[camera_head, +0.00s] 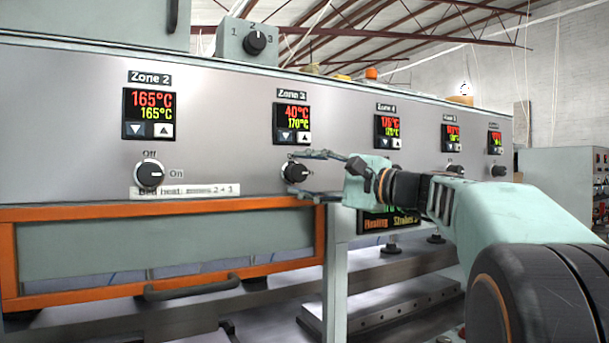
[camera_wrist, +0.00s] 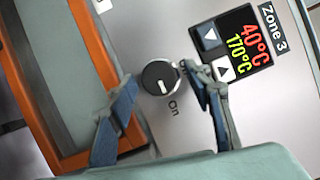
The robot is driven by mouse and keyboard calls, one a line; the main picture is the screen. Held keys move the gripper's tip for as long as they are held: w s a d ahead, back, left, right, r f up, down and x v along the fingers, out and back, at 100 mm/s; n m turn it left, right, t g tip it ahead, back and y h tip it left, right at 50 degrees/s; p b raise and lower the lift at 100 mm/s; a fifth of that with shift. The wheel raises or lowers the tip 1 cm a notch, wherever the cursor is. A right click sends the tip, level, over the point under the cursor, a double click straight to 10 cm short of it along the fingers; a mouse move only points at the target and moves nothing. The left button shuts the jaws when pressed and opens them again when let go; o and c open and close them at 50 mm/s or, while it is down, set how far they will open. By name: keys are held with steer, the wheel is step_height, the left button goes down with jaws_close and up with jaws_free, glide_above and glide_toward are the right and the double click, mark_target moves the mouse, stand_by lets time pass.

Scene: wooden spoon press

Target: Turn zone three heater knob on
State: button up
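The zone three heater knob (camera_head: 294,172) is a round black dial on the grey panel, below the Zone 3 display (camera_head: 292,117). The display reads 40°C in red and 170°C in yellow. My gripper (camera_head: 298,175) is open at the knob, with one finger above and one below it. In the wrist view, the knob (camera_wrist: 160,78) sits between the two spread fingertips, with small gaps visible. Its white mark is on the side facing the "On" label (camera_wrist: 173,107); its exact angle is hard to tell. The "Off" label is partly hidden by a finger.
The zone two knob (camera_head: 149,174) is to the left, under a display (camera_head: 149,114) reading 165°C. More displays and knobs line the panel to the right. An orange-framed guard (camera_head: 160,213) lies below, its right end near my lower finger.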

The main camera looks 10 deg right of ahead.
steer(key=v, duration=1.2)
steer(key=shift+r, duration=0.1)
